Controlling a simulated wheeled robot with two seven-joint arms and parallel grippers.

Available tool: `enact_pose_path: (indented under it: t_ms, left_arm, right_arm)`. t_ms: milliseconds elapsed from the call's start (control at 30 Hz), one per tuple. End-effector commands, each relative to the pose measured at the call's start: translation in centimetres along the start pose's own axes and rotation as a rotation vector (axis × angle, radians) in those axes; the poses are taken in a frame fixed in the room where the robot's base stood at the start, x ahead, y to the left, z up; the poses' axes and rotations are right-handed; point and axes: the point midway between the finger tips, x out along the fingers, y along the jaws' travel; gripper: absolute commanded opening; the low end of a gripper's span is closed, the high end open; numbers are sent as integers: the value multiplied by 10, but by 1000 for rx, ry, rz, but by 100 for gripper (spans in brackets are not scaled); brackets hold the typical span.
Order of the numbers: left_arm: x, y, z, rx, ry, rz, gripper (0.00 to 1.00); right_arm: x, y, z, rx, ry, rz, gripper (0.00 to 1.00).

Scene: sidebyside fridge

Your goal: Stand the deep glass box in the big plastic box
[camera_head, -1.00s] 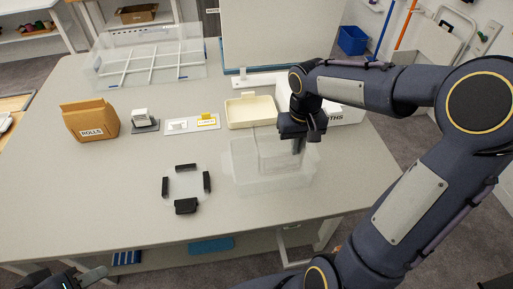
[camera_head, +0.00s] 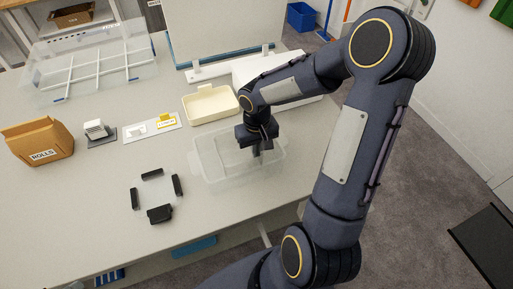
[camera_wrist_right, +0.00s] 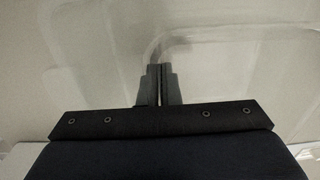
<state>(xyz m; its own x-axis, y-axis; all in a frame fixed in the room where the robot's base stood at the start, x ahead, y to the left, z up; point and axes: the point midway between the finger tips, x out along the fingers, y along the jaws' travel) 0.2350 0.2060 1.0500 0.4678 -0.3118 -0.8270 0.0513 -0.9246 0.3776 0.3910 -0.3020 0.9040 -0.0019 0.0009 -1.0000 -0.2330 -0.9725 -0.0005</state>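The big plastic box (camera_head: 203,172) is a clear, low, wide box on the table, left of my right gripper (camera_head: 261,151). The deep glass box (camera_head: 240,153) is clear and hard to tell from the plastic box; it seems to be upright within its outline. Whether its base touches the plastic box's floor cannot be seen. My right gripper points down at the glass box's right side. In the right wrist view its fingers (camera_wrist_right: 159,72) are nearly together on a thin clear wall, which seems to be the glass box's. My left gripper is out of view.
A cream tray (camera_head: 211,104) and a white bin (camera_head: 300,82) stand behind. A brown ROLLS box (camera_head: 40,143), small items on plates (camera_head: 152,129) and a clear divided tray (camera_head: 90,62) occupy the left and back.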

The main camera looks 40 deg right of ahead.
Motion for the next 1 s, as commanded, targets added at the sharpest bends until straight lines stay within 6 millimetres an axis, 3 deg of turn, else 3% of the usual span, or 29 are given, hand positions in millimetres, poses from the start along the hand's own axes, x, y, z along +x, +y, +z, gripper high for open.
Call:
enact_pose_path:
  t_ms: [333,500,800,1000]
  left_arm:
    - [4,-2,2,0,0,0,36]
    - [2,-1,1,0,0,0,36]
    - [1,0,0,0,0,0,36]
    - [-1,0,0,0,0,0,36]
  right_arm:
    - [4,0,-1,0,3,0,0]
    - [2,0,0,0,1,0,25]
    - [0,0,0,1,1,0,25]
    - [-23,0,-2,2,8,1,25]
